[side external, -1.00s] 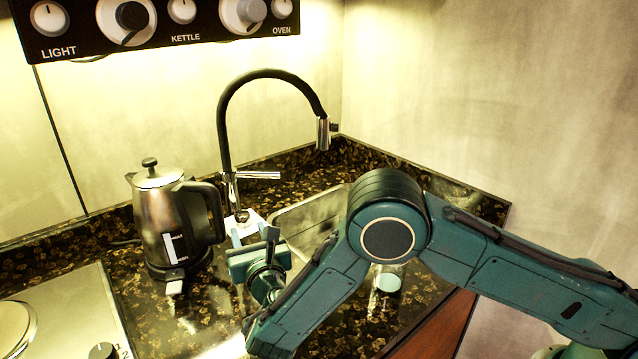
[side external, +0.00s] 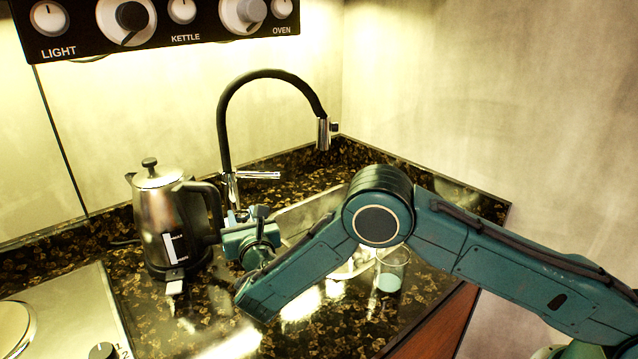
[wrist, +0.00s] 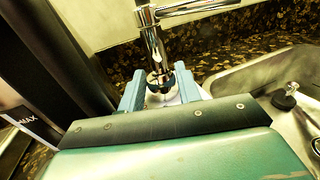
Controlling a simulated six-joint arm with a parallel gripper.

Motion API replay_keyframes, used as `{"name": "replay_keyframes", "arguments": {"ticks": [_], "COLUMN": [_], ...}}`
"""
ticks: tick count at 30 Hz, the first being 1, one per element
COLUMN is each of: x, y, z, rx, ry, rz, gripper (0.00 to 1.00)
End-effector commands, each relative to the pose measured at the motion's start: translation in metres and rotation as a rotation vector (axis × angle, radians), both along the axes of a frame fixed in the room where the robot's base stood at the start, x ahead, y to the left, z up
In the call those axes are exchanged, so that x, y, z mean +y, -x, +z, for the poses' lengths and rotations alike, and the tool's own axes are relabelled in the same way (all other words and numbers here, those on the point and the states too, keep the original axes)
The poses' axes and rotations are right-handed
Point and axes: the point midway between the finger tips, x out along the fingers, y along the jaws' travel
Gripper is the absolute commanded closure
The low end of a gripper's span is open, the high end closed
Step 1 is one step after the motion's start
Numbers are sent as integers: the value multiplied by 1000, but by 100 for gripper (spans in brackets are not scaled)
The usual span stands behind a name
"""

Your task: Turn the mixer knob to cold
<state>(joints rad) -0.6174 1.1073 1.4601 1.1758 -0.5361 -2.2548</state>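The black-hosed tap (side external: 224,130) rises behind the sink, with a chrome side bar (side external: 258,175). In the wrist view its chrome body (wrist: 153,42) comes down to a dark and chrome knob-like part (wrist: 160,80) on a pale plate, which I take for the mixer knob. My gripper (side external: 240,222) is at the tap's base and hides most of this part in the side view. In the wrist view its two light blue fingers (wrist: 160,93) stand apart on either side of the knob, with visible gaps. Contact cannot be made out, nor can the knob's setting.
A steel kettle (side external: 156,220) stands just left of my gripper; its dark side (wrist: 70,45) fills the wrist view's left. The sink (side external: 312,208) lies to the right. A glass with pale blue contents (side external: 390,272) stands near the counter's front. A hob (side external: 60,305) is at lower left.

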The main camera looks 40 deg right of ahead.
Motion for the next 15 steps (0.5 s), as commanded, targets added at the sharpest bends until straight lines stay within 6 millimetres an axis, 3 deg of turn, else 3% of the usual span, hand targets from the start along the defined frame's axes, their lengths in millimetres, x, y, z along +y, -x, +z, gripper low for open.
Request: {"name": "replay_keyframes", "arguments": {"ticks": [1, 3, 15], "x": [0, 0, -1], "y": [0, 0, 1], "z": [0, 0, 0], "rx": [0, 0, 1], "ry": [0, 0, 1], "rz": [0, 0, 31], "gripper": [77, 90, 91]}}
